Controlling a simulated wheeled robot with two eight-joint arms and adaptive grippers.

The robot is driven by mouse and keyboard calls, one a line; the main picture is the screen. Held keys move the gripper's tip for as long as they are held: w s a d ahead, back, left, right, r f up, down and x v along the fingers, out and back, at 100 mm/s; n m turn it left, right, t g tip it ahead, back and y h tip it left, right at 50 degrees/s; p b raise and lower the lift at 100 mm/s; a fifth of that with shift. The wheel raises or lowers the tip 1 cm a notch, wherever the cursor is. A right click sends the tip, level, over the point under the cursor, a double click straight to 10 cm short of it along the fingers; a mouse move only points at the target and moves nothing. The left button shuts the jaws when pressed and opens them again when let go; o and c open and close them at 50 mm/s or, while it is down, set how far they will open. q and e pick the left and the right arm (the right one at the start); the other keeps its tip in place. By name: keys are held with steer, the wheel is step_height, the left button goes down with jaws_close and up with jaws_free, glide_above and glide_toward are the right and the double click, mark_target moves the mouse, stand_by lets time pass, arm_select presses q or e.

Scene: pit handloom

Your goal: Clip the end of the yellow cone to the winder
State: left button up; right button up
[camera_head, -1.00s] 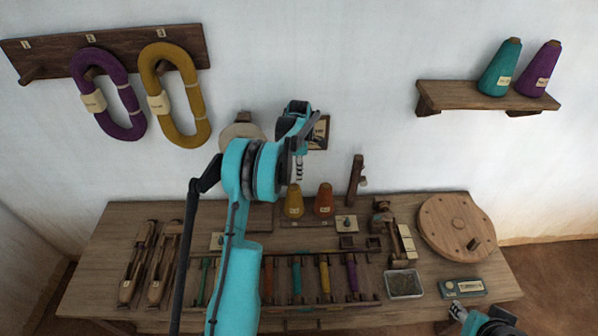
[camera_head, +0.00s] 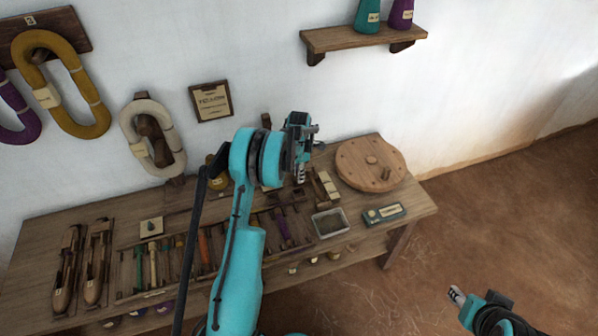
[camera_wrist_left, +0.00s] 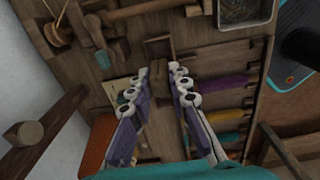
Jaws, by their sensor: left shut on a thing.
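The yellow cone (camera_head: 217,177) stands at the back of the bench in the head view, mostly hidden by my left arm. The winder appears to be the round wooden wheel (camera_head: 368,158) with a knob at the bench's right end and the wooden piece beside it, partly hidden by my gripper. My left gripper (camera_head: 305,150) is above that part of the bench. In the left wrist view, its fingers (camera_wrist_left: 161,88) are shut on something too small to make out. My right gripper (camera_head: 457,296) is over the floor at lower right; its jaw gap is unclear.
A grey tray (camera_head: 330,223) and a teal box (camera_head: 384,213) lie at the bench's front right. Shuttles (camera_head: 97,262) lie at left and coloured bobbins (camera_head: 152,262) in the middle. A wall shelf (camera_head: 362,37) holds teal and purple cones. The floor at right is open.

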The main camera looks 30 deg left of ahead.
arm_select(q)
steer(key=shift+f+b, duration=0.65)
steer(key=shift+f, duration=0.6)
steer(key=shift+f+b, duration=2)
steer(key=shift+f, duration=1)
steer(key=o, duration=1.3)
steer(key=shift+c, duration=0.2)
steer(key=shift+r, duration=0.15)
steer(key=shift+r+p, duration=2.15)
steer(key=shift+r, duration=1.8)
